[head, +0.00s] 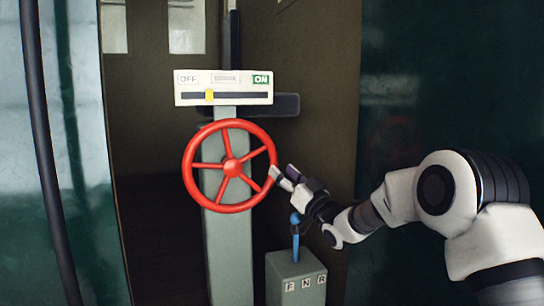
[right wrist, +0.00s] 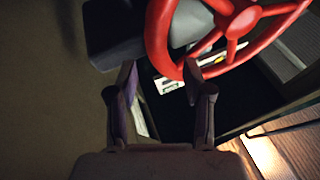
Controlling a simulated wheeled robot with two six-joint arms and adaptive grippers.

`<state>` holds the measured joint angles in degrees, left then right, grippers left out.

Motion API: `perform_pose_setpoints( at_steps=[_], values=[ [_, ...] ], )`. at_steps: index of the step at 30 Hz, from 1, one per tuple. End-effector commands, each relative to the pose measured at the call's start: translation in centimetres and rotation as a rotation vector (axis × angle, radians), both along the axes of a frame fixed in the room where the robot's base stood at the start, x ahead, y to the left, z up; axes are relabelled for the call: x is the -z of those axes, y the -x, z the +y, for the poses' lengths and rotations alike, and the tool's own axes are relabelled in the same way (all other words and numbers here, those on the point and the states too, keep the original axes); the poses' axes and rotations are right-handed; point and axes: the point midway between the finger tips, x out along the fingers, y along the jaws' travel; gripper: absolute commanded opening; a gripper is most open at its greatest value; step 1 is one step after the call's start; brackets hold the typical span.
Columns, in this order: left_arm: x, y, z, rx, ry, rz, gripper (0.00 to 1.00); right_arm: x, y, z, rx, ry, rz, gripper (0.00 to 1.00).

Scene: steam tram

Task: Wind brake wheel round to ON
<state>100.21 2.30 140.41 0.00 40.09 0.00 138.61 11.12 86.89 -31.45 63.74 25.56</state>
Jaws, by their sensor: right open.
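The red brake wheel (head: 232,168) is mounted on a grey post, facing me, with several spokes. Its rim also shows in the right wrist view (right wrist: 158,38). Above it is a white plate (head: 222,78) marked OFF at left and green ON at right. The plate's yellow pointer (head: 209,97) sits left of the middle, nearer OFF. My right gripper (head: 283,172) is open at the wheel's right rim. In the right wrist view the rim shows between the open fingertips (right wrist: 161,70); I cannot tell whether they touch it. My left gripper is not in view.
A grey box (head: 296,270) marked F, N, R stands below right of the wheel. Its blue-handled lever (head: 295,222) rises close under my right gripper. A dark vertical pole (head: 42,130) is at left. The grey post (head: 229,255) runs down below the wheel.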

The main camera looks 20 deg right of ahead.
Motion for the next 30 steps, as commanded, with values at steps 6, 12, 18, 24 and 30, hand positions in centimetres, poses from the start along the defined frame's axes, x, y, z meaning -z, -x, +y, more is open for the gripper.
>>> perform_pose_setpoints(
  at_steps=[6, 12, 18, 24, 30],
  values=[
    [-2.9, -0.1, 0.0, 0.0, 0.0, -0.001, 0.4, -2.0, -3.7, 1.3, 0.001, 0.003, 0.002, 0.51],
    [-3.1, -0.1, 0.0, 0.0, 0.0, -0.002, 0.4, -2.0, -4.7, 1.6, 0.001, 0.0, 0.004, 0.51],
    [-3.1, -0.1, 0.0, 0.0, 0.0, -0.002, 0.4, -1.9, -4.7, 1.6, 0.001, 0.001, 0.003, 0.33],
    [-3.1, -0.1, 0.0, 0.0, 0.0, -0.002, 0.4, -1.9, -4.7, 1.6, 0.001, 0.001, 0.003, 0.0],
    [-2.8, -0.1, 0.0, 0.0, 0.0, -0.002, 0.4, -1.7, -4.7, 1.6, 0.002, -0.009, 0.004, 0.0]
  ],
)
